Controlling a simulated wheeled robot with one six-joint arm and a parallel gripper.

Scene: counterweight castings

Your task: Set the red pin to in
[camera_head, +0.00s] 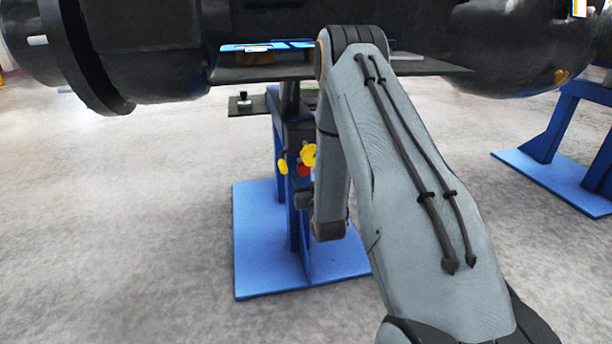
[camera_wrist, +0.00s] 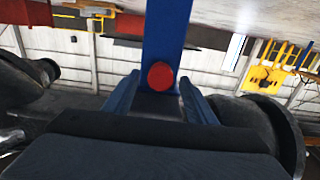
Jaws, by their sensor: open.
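The red pin (camera_wrist: 160,75) shows its round red end against a blue post (camera_wrist: 166,28) in the wrist view. In the head view a small red part (camera_head: 304,170) shows below a yellow knob (camera_head: 309,154) on the blue stand, partly hidden by my arm. My gripper (camera_wrist: 159,102) is open, its two fingers apart to the left and right of the pin's end in the picture. Nothing is held between them. I cannot tell whether the fingers touch the pin or how deep it sits.
The blue stand has a wide base plate (camera_head: 262,262) on the floor. Another yellow part (camera_head: 283,166) sits left of the knob. A large dark casting (camera_head: 150,50) lies overhead, above a dark shelf (camera_head: 247,104). A second blue stand (camera_head: 560,172) is at right. Floor at left is clear.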

